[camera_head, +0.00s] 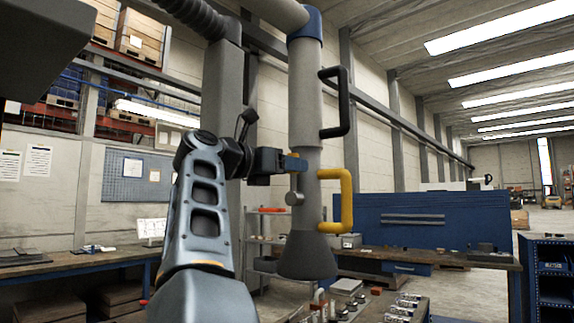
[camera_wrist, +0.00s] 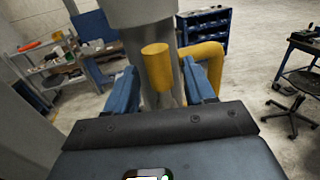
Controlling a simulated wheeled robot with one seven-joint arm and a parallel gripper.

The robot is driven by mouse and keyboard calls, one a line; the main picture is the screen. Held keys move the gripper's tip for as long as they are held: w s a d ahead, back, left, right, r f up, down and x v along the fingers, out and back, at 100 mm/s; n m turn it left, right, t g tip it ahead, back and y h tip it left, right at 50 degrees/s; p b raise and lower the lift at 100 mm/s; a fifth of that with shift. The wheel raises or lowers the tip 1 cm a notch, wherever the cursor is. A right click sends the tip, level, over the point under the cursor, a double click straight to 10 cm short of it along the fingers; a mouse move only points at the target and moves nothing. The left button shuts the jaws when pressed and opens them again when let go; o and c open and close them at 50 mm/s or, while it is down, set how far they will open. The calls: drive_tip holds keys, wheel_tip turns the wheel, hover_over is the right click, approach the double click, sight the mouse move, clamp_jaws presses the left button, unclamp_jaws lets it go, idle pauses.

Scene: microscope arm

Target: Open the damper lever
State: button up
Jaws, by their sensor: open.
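A grey extraction duct (camera_head: 305,110) hangs down and ends in a dark hood (camera_head: 307,257). The damper lever has a grey round pivot (camera_head: 294,199) on the duct's side. In the wrist view its yellow cylindrical grip (camera_wrist: 157,68) shows between my two blue fingers. My gripper (camera_head: 297,164) is at the duct, above the pivot. It is open, with a finger on either side of the yellow grip and visible gaps. In the head view the fingers mostly hide the grip. A fixed yellow handle (camera_head: 346,200) is on the duct's right side.
A black handle (camera_head: 345,102) sits higher on the duct. A workbench with small items (camera_head: 395,305) is below the hood. A blue panel (camera_head: 420,220) stands behind, and a blue shelf unit (camera_head: 552,270) is at the right. A chair (camera_wrist: 292,105) shows in the wrist view.

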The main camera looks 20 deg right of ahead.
clamp_jaws()
idle(0.5)
